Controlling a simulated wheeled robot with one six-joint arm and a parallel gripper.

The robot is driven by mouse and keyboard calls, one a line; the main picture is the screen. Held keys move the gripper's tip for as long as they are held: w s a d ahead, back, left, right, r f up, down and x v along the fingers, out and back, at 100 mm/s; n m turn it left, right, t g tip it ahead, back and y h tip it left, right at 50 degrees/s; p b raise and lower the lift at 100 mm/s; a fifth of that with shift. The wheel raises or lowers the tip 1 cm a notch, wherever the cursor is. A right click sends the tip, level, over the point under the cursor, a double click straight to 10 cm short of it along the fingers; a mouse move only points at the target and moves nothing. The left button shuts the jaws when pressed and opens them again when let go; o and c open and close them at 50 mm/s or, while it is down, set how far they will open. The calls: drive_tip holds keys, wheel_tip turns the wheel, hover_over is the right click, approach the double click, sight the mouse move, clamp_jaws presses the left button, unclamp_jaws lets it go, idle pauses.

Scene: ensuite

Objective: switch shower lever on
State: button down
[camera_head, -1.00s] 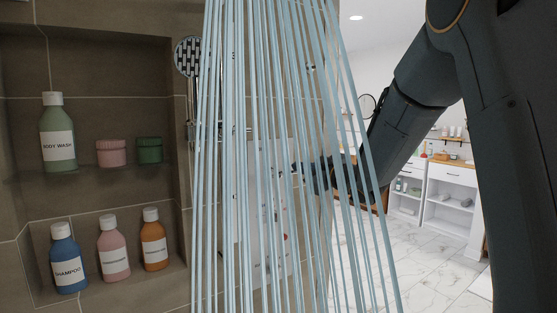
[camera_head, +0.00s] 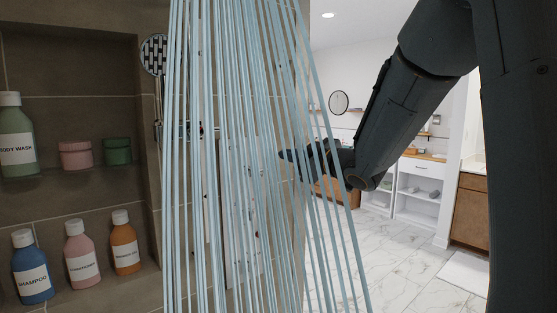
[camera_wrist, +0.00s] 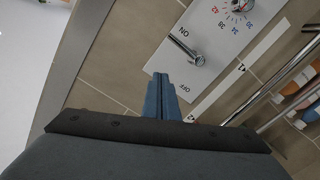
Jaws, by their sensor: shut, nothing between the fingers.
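The shower lever (camera_wrist: 185,48) is a chrome handle on a pale panel (camera_wrist: 215,45) in the wrist view. Its handle points toward the ON mark, away from the OFF mark. My gripper (camera_wrist: 161,82) is shut and empty, just below the lever in that view and apart from it, near the panel's edge. In the head view my gripper (camera_head: 287,155) shows dark behind pale blue water streams (camera_head: 235,110), which fall from above. The panel (camera_head: 240,215) is partly hidden by the streams there, and the lever cannot be made out.
A hand shower (camera_head: 154,55) hangs on the tiled wall. Wall niches at left hold a green body wash bottle (camera_head: 15,135), jars and several bottles. A dial (camera_wrist: 240,6) and metal bars (camera_wrist: 285,75) lie near the panel. Marble floor (camera_head: 385,250) is open at right.

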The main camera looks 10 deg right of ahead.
drive_tip(key=v, duration=0.3)
drive_tip(key=shift+s+d+r+b, duration=0.1)
drive_tip(key=shift+s+d+b, duration=0.05)
drive_tip(key=shift+s+b, duration=0.2)
drive_tip(key=s+d+f+m+g+h, duration=0.2)
drive_tip(key=s+f+m+g+h, duration=0.15)
drive_tip(key=f, duration=0.65)
drive_tip(key=s+d+f+m+g+h, duration=0.2)
drive_tip(key=f+m+h, duration=0.2)
drive_tip(key=f, duration=0.5)
drive_tip(key=s+a+f+m+g, duration=0.1)
drive_tip(key=s+a+f+g, duration=0.1)
drive_tip(key=s+f+g, duration=0.2)
drive_tip(key=s+a+f+m+g+b, duration=0.1)
drive_tip(key=s+f+g, duration=0.4)
drive_tip(key=s+f, duration=0.6)
drive_tip(key=s+a+m, duration=0.1)
drive_tip(key=s+a, duration=0.1)
drive_tip(key=s, duration=0.5)
drive_tip(key=shift+s, duration=0.4)
drive_tip(key=shift+f+m, duration=0.1)
drive_tip(key=shift+m, duration=0.15)
